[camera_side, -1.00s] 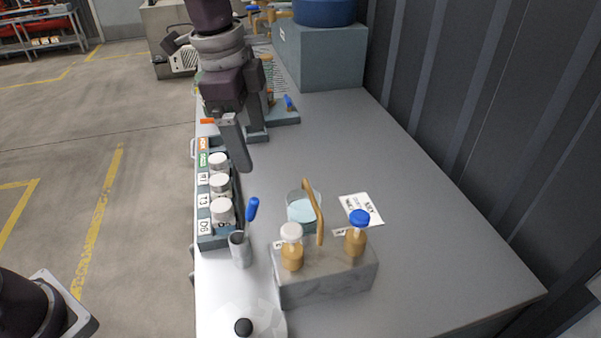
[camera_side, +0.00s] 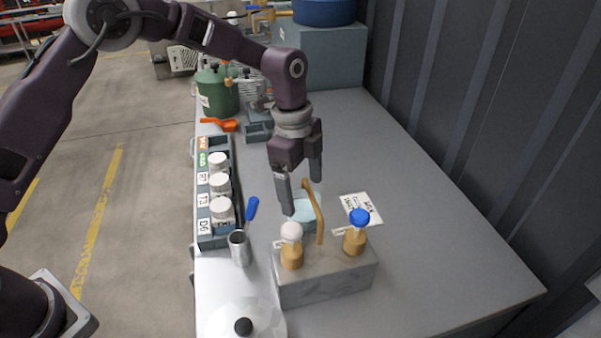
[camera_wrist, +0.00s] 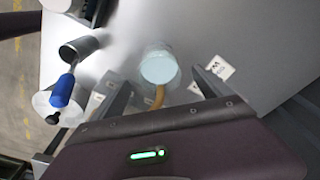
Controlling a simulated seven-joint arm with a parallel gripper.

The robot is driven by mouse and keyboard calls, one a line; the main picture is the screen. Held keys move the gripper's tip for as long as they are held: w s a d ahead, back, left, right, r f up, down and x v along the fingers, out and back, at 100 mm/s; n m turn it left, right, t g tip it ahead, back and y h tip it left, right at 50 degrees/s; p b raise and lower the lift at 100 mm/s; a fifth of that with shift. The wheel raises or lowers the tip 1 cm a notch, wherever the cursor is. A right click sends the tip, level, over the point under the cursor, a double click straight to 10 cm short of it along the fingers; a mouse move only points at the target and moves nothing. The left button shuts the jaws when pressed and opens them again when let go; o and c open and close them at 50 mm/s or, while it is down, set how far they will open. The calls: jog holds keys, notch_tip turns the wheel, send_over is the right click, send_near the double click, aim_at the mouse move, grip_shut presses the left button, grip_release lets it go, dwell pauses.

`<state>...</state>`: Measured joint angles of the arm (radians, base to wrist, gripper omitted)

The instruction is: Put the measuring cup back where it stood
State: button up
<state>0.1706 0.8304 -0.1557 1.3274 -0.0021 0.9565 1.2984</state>
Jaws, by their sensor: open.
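A clear cup with pale blue contents (camera_side: 304,211), which looks like the measuring cup, stands on the grey bench behind a stone-grey block. A curved tan handle or stick (camera_side: 314,212) rises beside it; I cannot tell whether it belongs to the cup. In the wrist view the cup (camera_wrist: 158,67) shows from above, ahead of and between my fingers. My gripper (camera_side: 302,194) is open and empty, pointing down just over the cup. One finger overlaps the cup in the side view, so contact cannot be told.
The block (camera_side: 325,277) carries a white-capped bottle (camera_side: 291,250) and a blue-capped bottle (camera_side: 356,235). A metal cup (camera_side: 240,250) holds a blue-handled tool. A rack of white-lidded jars (camera_side: 213,230) lines the left edge. A white card (camera_side: 361,209) lies right. The bench's right is clear.

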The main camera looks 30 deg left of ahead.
aim_at(304, 200)
jog(key=shift+d+f, duration=0.2)
jog(key=shift+f, duration=1.6)
jog(key=c, duration=1.7)
jog(key=shift+w+a, duration=1.05)
jog(key=shift+a, duration=1.4)
jog(key=shift+w+a, duration=1)
jog(key=shift+a, duration=1.4)
jog(key=shift+w+a, duration=1.05)
jog(key=shift+a, duration=1.4)
jog(key=shift+c, duration=0.2)
jog(key=o, duration=1.7)
